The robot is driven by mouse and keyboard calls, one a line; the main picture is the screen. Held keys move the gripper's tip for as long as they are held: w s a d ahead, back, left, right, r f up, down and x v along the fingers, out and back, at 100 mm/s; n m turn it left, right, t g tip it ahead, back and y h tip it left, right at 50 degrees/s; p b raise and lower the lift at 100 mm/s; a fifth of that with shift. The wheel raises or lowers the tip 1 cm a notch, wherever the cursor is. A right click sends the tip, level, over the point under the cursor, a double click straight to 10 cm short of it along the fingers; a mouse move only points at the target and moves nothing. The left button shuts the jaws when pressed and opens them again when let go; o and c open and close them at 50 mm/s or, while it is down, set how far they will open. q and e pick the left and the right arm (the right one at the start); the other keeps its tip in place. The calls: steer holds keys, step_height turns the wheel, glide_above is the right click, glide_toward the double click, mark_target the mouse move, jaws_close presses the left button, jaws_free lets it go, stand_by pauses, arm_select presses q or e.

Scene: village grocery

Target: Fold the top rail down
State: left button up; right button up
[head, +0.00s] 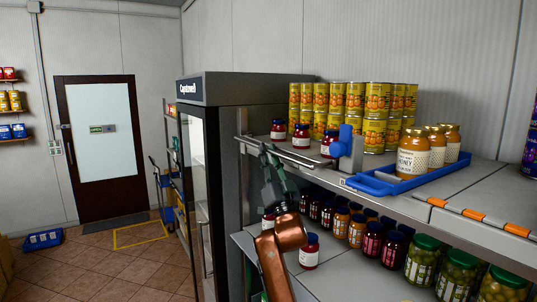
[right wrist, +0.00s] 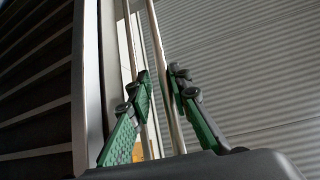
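The top rail (head: 290,158), thin grey rods, runs along the front edge of the upper shelf (head: 450,207), left of a blue-grey bracket. It stands at about the shelf's top edge. My right gripper (head: 268,158), with dark green fingers on a copper-coloured arm, is raised at the rail's left part. In the right wrist view, the gripper (right wrist: 161,80) is open, and one rod of the rail (right wrist: 161,50) passes between its fingers. A second rod runs behind the left finger. Contact cannot be told. My left gripper is not in view.
Honey jars (head: 412,152) stand in a blue tray (head: 375,186) on the upper shelf, with stacked yellow cans (head: 375,100) and red jars behind the rail. More jars (head: 422,258) fill the lower shelf. A glass-door fridge (head: 205,180) stands close on the left.

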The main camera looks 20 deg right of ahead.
steer(key=v, duration=1.2)
stand_by(0.6)
